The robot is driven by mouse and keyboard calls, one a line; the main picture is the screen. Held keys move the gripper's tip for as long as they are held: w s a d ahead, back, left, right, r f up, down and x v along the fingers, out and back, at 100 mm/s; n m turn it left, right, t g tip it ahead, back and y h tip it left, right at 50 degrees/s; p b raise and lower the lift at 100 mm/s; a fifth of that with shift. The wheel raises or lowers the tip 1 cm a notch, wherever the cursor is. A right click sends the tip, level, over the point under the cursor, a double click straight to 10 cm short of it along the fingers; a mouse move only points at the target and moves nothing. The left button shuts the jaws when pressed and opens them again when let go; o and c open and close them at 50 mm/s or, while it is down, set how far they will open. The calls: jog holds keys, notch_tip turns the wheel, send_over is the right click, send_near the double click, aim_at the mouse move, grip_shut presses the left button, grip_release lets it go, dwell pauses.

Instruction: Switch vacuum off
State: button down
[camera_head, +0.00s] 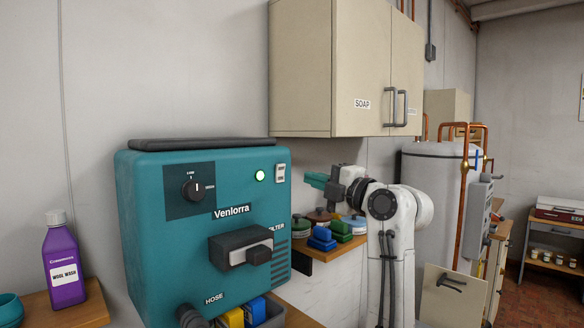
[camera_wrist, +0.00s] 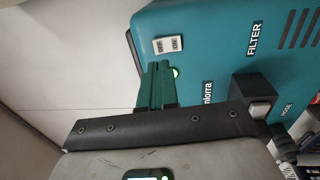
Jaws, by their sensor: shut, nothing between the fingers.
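The vacuum (camera_head: 220,240) is a teal box labelled Venlorra in the head view. A small white rocker switch (camera_head: 280,173) sits at its upper right front, beside a green lamp (camera_head: 260,176) that is lit. A dial (camera_head: 192,188) is at the upper left. My gripper (camera_head: 308,178) has its green fingers shut and empty, pointing toward the switch from the right, with a gap in the picture. In the wrist view the switch (camera_wrist: 167,45) shows just above the shut fingertips (camera_wrist: 158,66), which partly hide the lit lamp (camera_wrist: 175,72). Contact is not visible.
A beige wall cupboard (camera_head: 330,70) marked SOAP hangs above my arm. A shelf (camera_head: 318,252) with green and blue items is below it. A purple bottle (camera_head: 63,262) stands at the left. A water heater (camera_head: 435,185) stands to the right.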

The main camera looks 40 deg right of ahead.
aim_at(283, 168)
jog(key=w, duration=0.2)
jog(key=w+p, duration=0.1)
jog(key=w, duration=0.1)
jog(key=w+r+p, duration=0.1)
jog(key=w, duration=0.1)
jog(key=shift+a, duration=0.15)
jog(key=shift+w, duration=0.8)
jog(key=shift+w+r+g+p, duration=0.2)
jog(key=shift+r+g+p, duration=0.2)
jog(key=shift+p, duration=0.25)
jog(key=shift+a+f, duration=0.1)
jog(key=shift+f, duration=0.15)
